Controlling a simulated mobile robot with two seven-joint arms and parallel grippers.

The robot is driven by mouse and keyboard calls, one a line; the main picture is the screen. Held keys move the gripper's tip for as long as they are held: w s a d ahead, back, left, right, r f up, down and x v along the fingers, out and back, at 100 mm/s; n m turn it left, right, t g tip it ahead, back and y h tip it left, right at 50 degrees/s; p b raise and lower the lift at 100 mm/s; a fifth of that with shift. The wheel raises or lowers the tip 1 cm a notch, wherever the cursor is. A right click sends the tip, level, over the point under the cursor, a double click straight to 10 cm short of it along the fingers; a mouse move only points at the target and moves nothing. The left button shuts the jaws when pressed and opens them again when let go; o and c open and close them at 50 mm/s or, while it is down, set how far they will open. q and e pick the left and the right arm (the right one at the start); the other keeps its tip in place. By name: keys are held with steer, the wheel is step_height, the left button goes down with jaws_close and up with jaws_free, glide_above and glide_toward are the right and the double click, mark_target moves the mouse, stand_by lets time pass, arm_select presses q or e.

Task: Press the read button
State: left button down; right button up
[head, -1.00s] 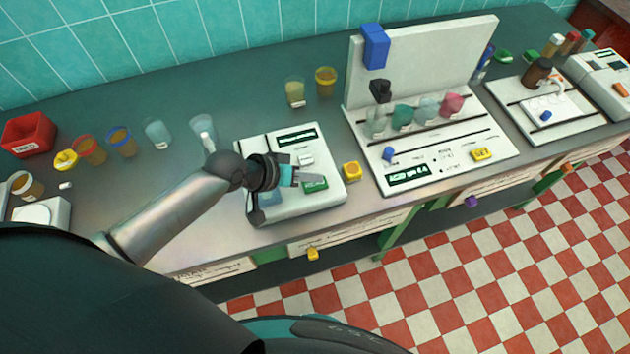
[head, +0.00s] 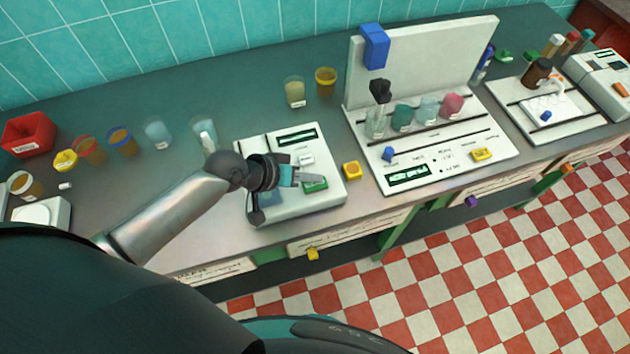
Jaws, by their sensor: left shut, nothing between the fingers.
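A white instrument (head: 328,199) with a dark display (head: 297,138) sits on the bench in the middle of the head view. A green button (head: 316,186) with small lettering, too small to read, is on its top face. The gripper hides part of the instrument's top. My right gripper is not in view.
A yellow block (head: 351,170) sits just right of the instrument. A white rack (head: 440,165) with flasks and a back panel stands further right. Several cups and a red bin (head: 28,135) line the bench at left.

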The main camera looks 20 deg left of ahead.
mark_target(311, 187)
arm_select(q)
steer(key=shift+f, duration=0.2)
steer(key=shift+f, duration=0.25)
steer(key=shift+f+b, duration=0.45)
steer(key=shift+f, duration=0.05)
stand_by(0.7)
steer(key=shift+r, duration=0.1)
steer(key=shift+r+p, duration=0.85)
steer(key=shift+p, duration=0.2)
step_height(311, 187, up, 5)
steer(key=p, duration=0.5)
